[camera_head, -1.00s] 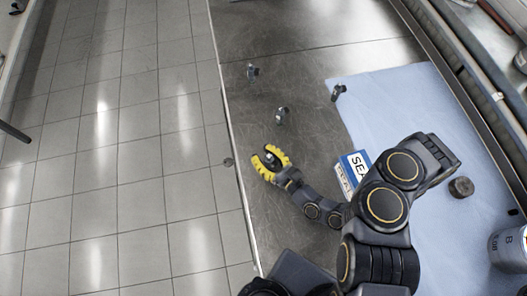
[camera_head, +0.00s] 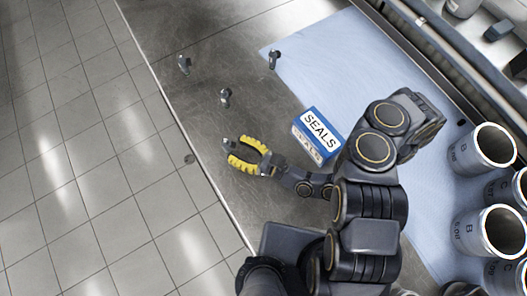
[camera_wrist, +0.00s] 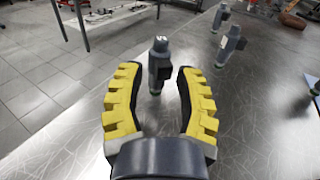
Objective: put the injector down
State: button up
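A small dark grey injector with a light metal top (camera_head: 228,142) stands upright on the metal bench, just off my gripper's fingertips in the head view. In the wrist view the same injector (camera_wrist: 159,68) stands between and slightly beyond the yellow fingertips, with a gap on each side. My gripper (camera_head: 236,151) is open and holds nothing; its spread fingers also show in the wrist view (camera_wrist: 159,76). Further injectors stand on the bench: one nearer (camera_head: 226,97), one at the far left (camera_head: 184,64), and one by the blue mat's edge (camera_head: 273,58).
A blue and white SEALS box (camera_head: 319,134) stands on the mat's edge, right of my gripper. The blue mat (camera_head: 318,62) covers the bench's right side. Several grey cylinders (camera_head: 470,158) stand at the right. The bench's left edge drops to a tiled floor (camera_head: 75,150).

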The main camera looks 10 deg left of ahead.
jog(key=shift+v, duration=3.3)
jog(key=shift+w+r+n, duration=0.15)
jog(key=shift+r+n, duration=0.15)
notch_tip(320, 180, up, 16)
jog(key=s+n+g+h, duration=0.2)
jog(key=n+g+h, duration=0.2)
jog(key=n+g, duration=1)
jog(key=s+d+r+n+t+h, duration=0.3)
jog(key=d+r+h, duration=0.2)
jog(key=d+h, duration=0.1)
jog(key=s+d+r+n+t+h, duration=0.3)
jog(key=d+r+t+h, duration=0.1)
jog(key=d+h, duration=0.3)
jog(key=shift+s+d+r+t, duration=0.25)
jog(key=shift+d+r, duration=0.4)
jog(key=shift+d, duration=0.55)
